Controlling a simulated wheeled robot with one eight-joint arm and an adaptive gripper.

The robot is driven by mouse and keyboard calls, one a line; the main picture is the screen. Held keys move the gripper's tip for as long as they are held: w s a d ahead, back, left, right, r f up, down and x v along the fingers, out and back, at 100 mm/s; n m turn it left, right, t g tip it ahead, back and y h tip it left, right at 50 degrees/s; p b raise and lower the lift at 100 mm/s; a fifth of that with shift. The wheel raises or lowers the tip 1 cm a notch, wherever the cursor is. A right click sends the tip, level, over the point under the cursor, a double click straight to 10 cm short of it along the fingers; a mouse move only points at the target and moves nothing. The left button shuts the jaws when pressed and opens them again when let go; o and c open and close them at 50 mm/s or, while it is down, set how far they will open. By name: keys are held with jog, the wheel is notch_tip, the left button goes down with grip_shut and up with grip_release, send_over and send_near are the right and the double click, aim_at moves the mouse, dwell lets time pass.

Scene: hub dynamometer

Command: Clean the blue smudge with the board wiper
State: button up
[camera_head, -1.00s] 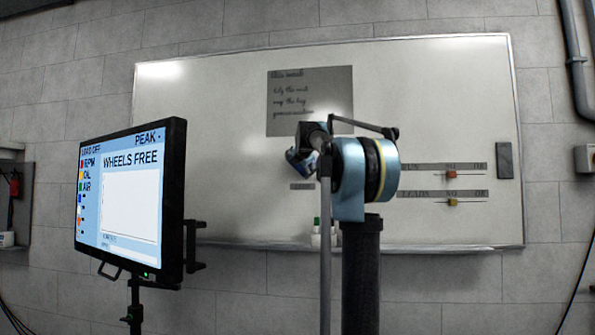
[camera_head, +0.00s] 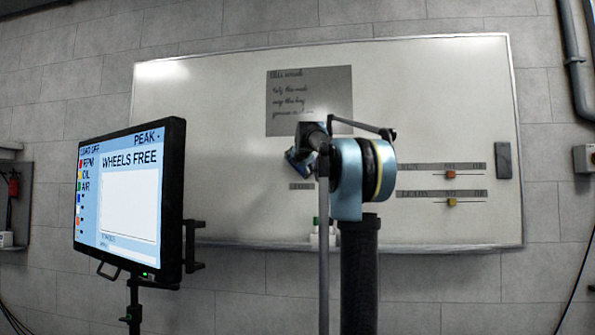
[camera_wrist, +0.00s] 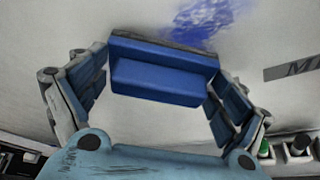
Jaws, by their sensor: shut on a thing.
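My gripper (camera_wrist: 155,90) is shut on the board wiper (camera_wrist: 155,82), a blue block with a dark grey pad along its far edge. The blue smudge (camera_wrist: 203,22) is a scribbled patch on the whiteboard (camera_wrist: 60,25), just beyond the wiper's pad at the top of the wrist view. Whether the pad touches the board I cannot tell. In the head view the whiteboard (camera_head: 220,120) hangs on the wall, and my arm stands in front of it. The smudge cannot be seen there, and the wiper and fingers are not clearly made out.
A monitor on a stand (camera_head: 130,200) is at the left, in front of the board. A grey note sheet (camera_head: 310,95) and labelled strips with magnets (camera_head: 450,174) are on the board. A green-capped marker (camera_wrist: 264,148) is at the lower right in the wrist view.

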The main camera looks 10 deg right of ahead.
jog(key=shift+w+d, duration=0.1)
jog(key=shift+w, duration=0.2)
jog(key=s+d, duration=0.3)
jog(key=d, duration=0.7)
dwell(1.3)
jog(key=shift+w+a, duration=0.35)
jog(key=shift+a, duration=0.5)
jog(key=shift+w+a, duration=0.3)
jog(key=shift+a, duration=0.55)
jog(key=shift+c, duration=0.9)
jog(key=shift+w+a, duration=0.3)
jog(key=shift+a, duration=0.8)
jog(key=shift+w+a, duration=0.35)
jog(key=shift+a, duration=0.75)
jog(key=shift+w+a, duration=0.3)
jog(key=shift+a, duration=0.8)
